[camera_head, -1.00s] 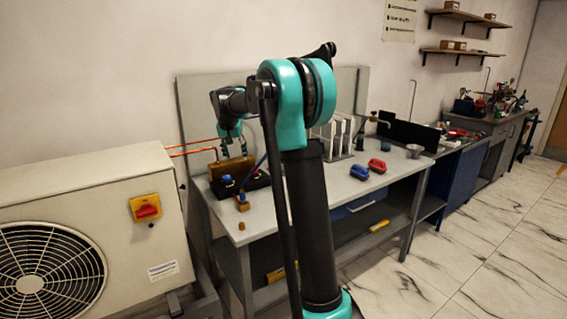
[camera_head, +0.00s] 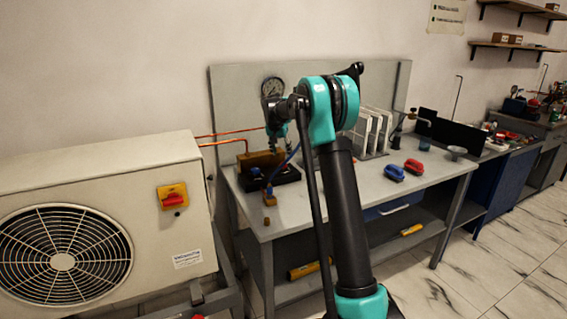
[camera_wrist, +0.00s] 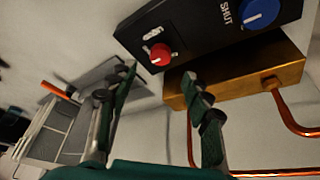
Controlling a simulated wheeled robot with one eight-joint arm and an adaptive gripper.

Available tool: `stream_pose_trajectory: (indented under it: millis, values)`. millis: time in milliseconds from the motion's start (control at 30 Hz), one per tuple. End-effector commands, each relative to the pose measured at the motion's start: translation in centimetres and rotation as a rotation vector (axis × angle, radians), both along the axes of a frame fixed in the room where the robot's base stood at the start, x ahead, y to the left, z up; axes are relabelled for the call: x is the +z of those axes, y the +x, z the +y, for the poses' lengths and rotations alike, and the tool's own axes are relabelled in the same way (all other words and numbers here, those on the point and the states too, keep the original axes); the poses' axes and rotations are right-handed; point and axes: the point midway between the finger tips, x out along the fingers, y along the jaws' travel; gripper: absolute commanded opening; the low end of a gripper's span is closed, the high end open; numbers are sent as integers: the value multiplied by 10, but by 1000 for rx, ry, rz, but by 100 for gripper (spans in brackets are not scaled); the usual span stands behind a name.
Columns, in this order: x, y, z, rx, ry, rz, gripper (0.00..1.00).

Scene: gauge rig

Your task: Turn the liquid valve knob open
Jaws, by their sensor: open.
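In the wrist view a black box carries a red knob (camera_wrist: 160,54) and a larger blue knob (camera_wrist: 260,12), with the word SHUT beside the blue one. I cannot tell which is the liquid valve knob. A brass block (camera_wrist: 240,75) lies alongside the box, with copper pipes at its end. My gripper (camera_wrist: 158,80) is open, its fingers apart and empty. The red knob appears just beyond the gap between the fingertips; no contact shows. In the head view my gripper (camera_head: 276,144) hangs over the brass block (camera_head: 252,161) and black box (camera_head: 285,176).
The grey bench (camera_head: 325,205) bears a blue clamp-like tool (camera_head: 393,173), a red one (camera_head: 413,166) and a white rack (camera_head: 372,128). A fan unit (camera_head: 95,240) stands at left. The bench's front middle is clear.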

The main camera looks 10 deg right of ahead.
Motion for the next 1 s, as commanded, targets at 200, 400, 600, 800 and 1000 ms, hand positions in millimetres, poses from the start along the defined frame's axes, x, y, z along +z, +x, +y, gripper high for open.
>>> stream_pose_trajectory:
  millis: [200,400,600,800,1000]
  values:
    - [-37,14,-8,-2,0,0,50]
    - [-58,21,-11,-1,0,0,50]
    - [-63,23,-12,0,0,0,50]
    - [-63,23,-12,0,0,0,50]
    - [-63,23,-12,0,0,0,25]
